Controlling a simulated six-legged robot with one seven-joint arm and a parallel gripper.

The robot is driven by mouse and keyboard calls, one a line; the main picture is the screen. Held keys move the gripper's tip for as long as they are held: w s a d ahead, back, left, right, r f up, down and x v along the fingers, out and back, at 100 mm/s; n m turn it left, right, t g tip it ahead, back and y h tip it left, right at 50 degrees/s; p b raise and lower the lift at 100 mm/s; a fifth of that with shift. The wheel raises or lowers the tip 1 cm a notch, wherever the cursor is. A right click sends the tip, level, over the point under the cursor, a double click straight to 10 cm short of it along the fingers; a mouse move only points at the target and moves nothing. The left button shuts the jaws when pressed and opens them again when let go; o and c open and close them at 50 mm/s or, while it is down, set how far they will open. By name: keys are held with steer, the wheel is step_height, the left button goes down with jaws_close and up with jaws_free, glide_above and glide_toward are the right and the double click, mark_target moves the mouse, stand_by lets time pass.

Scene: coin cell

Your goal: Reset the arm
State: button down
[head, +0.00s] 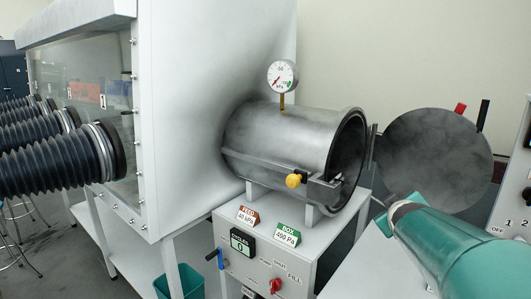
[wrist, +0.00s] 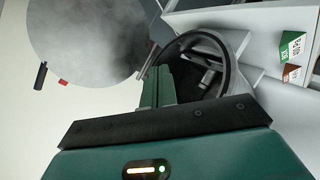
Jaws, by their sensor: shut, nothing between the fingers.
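My teal arm comes in from the lower right of the head view. Its pale end (head: 400,207) is in front of the open round door. My gripper (wrist: 157,85) shows in the wrist view as teal fingers beyond a dark plate. The fingers are together and empty. In that view they overlap the near edge of the open mouth of the steel cylinder chamber (wrist: 222,42); I cannot tell how far apart they are. The chamber (head: 280,140) lies on its side in the head view, its mouth facing right.
The round door (head: 435,155) stands swung open right of the chamber. A yellow knob (head: 293,181) and a gauge (head: 282,76) project from it. A control box (head: 262,255) with a red knob (head: 275,286) is below. Black ribbed gloves (head: 60,170) stick out at left.

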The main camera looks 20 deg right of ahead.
steer(key=s+a+f+g+y, duration=0.1)
steer(key=s+a+f+y, duration=0.1)
steer(key=s+a, duration=0.4)
steer(key=s+a+f+m+g+y, duration=0.1)
steer(key=s+a, duration=0.4)
steer(key=a, duration=0.9)
steer(key=s+a+f+m+g+y, duration=0.1)
steer(key=s+a+f+g+y, duration=0.2)
steer(key=a, duration=0.8)
steer(key=s+f+y, duration=0.1)
steer(key=s+f, duration=0.1)
steer(key=s, duration=0.1)
steer(key=shift+s+f, duration=0.2)
steer(key=shift+s, duration=0.1)
steer(key=shift+d, duration=0.15)
